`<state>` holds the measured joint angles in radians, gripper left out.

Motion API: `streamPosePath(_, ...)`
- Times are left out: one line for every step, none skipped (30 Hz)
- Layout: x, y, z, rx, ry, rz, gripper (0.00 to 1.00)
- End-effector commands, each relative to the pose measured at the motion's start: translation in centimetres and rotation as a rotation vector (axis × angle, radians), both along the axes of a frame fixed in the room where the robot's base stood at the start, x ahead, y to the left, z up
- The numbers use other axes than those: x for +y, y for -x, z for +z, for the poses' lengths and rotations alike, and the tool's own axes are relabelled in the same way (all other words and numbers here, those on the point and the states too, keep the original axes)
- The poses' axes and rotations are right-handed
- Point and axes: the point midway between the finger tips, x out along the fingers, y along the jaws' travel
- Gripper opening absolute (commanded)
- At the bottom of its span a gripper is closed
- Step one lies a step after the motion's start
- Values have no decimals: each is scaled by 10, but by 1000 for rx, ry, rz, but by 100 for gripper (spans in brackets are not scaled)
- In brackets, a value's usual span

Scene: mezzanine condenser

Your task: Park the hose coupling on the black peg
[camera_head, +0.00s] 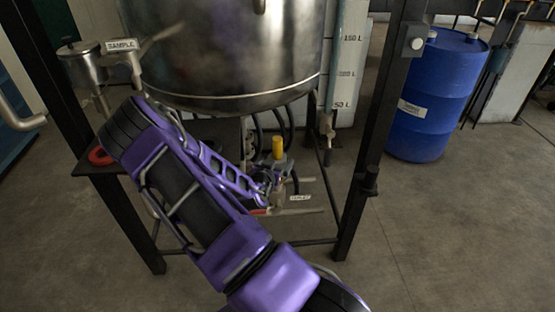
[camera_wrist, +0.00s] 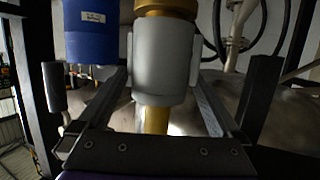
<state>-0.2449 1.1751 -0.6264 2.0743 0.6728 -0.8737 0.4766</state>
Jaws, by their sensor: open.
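The hose coupling (camera_wrist: 163,60) is a grey cylinder with gold-coloured ends, upright in the middle of the wrist view. In the head view it seems to be the grey piece with a yellow top (camera_head: 278,148) under the steel vessel. My gripper (camera_wrist: 162,75) is open, with one dark finger on each side of the coupling. I cannot tell whether either finger touches it. In the head view my gripper (camera_head: 268,183) is low beside the coupling and partly hidden. A short black peg-like part (camera_head: 370,182) sticks out from the right black post; it looks like the black peg.
The steel vessel (camera_head: 235,50) hangs close above, with dark hoses beneath it. The right black post (camera_head: 378,120) and a left post flank the space. A tagged valve (camera_head: 300,198) sits low beside my gripper. A blue drum (camera_head: 436,95) stands behind; the floor at right is clear.

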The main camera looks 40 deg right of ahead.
Motion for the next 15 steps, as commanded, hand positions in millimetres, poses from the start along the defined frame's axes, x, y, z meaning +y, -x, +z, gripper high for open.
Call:
streamPosePath(-3, -2, -1, 0, 0, 0, 100)
streamPosePath(-4, -3, -2, 1, 0, 0, 100)
streamPosePath(-4, -3, -2, 1, 0, 0, 100)
streamPosePath(-4, -4, -2, 1, 0, 1, 100)
streamPosePath(-4, -4, -2, 1, 0, 1, 100)
streamPosePath(-4, -3, -2, 1, 0, 1, 100)
streamPosePath(-4, -3, -2, 1, 0, 1, 100)
streamPosePath(-4, -3, -2, 1, 0, 1, 100)
streamPosePath(-4, -3, -2, 1, 0, 1, 98)
streamPosePath(-4, -3, -2, 1, 0, 1, 93)
streamPosePath(-4, -3, -2, 1, 0, 1, 87)
streamPosePath(-4, -3, -2, 1, 1, 0, 80)
streamPosePath(-4, -3, -2, 1, 1, 0, 75)
streamPosePath(-4, -3, -2, 1, 1, 0, 69)
streamPosePath(-4, -3, -2, 1, 0, 1, 62)
